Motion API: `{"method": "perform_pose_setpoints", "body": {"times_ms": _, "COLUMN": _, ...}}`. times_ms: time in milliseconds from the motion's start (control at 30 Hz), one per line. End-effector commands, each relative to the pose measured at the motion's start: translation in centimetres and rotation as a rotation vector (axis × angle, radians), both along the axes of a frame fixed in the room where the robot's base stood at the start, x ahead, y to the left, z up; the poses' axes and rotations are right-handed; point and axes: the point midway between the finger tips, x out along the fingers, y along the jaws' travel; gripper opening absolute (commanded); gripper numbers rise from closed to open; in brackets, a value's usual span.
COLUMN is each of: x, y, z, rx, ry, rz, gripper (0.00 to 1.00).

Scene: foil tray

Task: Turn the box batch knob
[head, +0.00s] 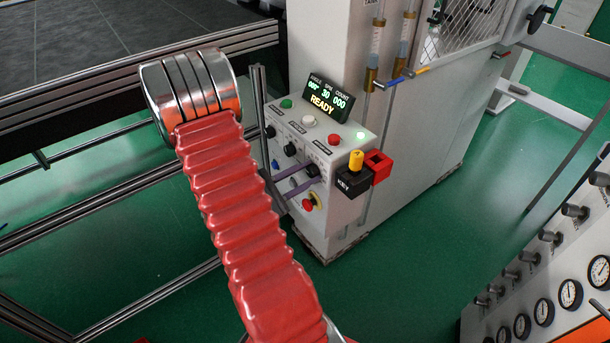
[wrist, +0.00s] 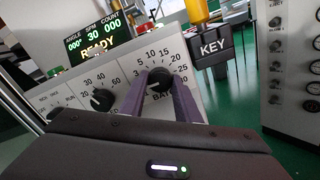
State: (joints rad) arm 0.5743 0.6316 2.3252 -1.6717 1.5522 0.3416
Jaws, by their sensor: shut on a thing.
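The box batch knob (wrist: 160,80) is a round black knob on the light grey control panel. A printed scale with 5, 10, 15, 20 and 25 runs around it, and the lettering below is partly covered. My gripper (wrist: 161,86) has its two purple fingers on either side of the knob and is shut on it. In the head view my gripper (head: 304,180) reaches the panel's lower right from the left, and the knob (head: 313,170) shows at its fingertips. I cannot tell which number the knob points to.
Another black knob (wrist: 102,99) sits left of the held one. The display (head: 328,98) reads READY, 30 and 000. A black KEY block (head: 351,182), a red block (head: 378,166) and a red button (head: 308,204) are close by. Gauges (head: 571,293) stand at right.

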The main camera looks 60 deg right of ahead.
Motion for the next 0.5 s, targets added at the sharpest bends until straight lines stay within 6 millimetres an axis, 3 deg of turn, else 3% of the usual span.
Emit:
{"method": "perform_pose_setpoints", "body": {"times_ms": 167, "x": 0.04, "y": 0.01, "z": -0.02, "rx": 0.001, "ry": 0.001, "rz": 0.001, "gripper": 0.07}}
{"method": "perform_pose_setpoints", "body": {"times_ms": 200, "x": 0.04, "y": 0.01, "z": -0.02, "rx": 0.001, "ry": 0.001, "rz": 0.001, "gripper": 0.3}}
{"method": "perform_pose_setpoints", "body": {"times_ms": 500, "x": 0.02, "y": 0.01, "z": -0.02, "rx": 0.001, "ry": 0.002, "rz": 0.0, "gripper": 0.48}}
